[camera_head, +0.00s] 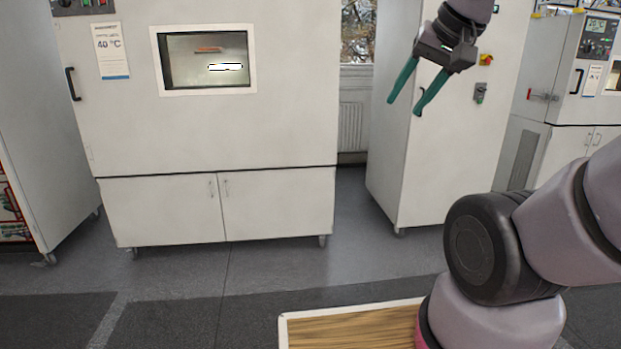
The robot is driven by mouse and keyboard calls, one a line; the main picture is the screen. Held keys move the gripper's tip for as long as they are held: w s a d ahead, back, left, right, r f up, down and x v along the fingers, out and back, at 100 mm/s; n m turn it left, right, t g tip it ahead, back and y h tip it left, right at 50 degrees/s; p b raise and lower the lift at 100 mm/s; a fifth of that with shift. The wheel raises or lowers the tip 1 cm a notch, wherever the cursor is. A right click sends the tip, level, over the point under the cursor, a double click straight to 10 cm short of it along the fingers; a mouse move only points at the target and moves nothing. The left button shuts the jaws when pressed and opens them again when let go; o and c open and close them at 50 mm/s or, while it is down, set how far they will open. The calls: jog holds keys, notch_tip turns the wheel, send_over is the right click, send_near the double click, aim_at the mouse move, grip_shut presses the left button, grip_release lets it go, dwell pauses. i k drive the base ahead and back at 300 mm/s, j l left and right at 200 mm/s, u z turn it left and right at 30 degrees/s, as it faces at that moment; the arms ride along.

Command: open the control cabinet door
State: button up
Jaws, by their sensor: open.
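A tall white cabinet (410,165) stands right of centre, and I take it for the control cabinet. Its door (455,150) looks shut. A small grey latch or handle (480,92) sits on the door, with a red and yellow switch (487,60) above it. My gripper (405,107) has two teal fingers spread apart and nothing between them. It hangs in front of the cabinet's upper left part in the picture, left of the latch. It appears apart from the latch; its depth to the door is hard to tell.
A large white test chamber (200,130) with a window and a black handle (72,84) stands at left. Another chamber (560,100) stands at far right. A wood-topped surface (350,328) lies at the bottom centre. The grey floor (330,260) between is clear.

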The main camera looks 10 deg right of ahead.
aim_at(454, 145)
jog(key=i+l, duration=0.2)
jog(key=i, duration=0.35)
jog(key=i+l, duration=0.25)
jog(key=i, duration=0.35)
jog(key=i+l, duration=0.2)
jog(key=i, duration=0.35)
jog(key=i+l+z, duration=0.1)
jog(key=i+l, duration=0.15)
jog(key=i, duration=0.35)
jog(key=i+l, duration=0.15)
jog(key=i, duration=0.4)
jog(key=i+l, duration=0.15)
jog(key=i, duration=0.45)
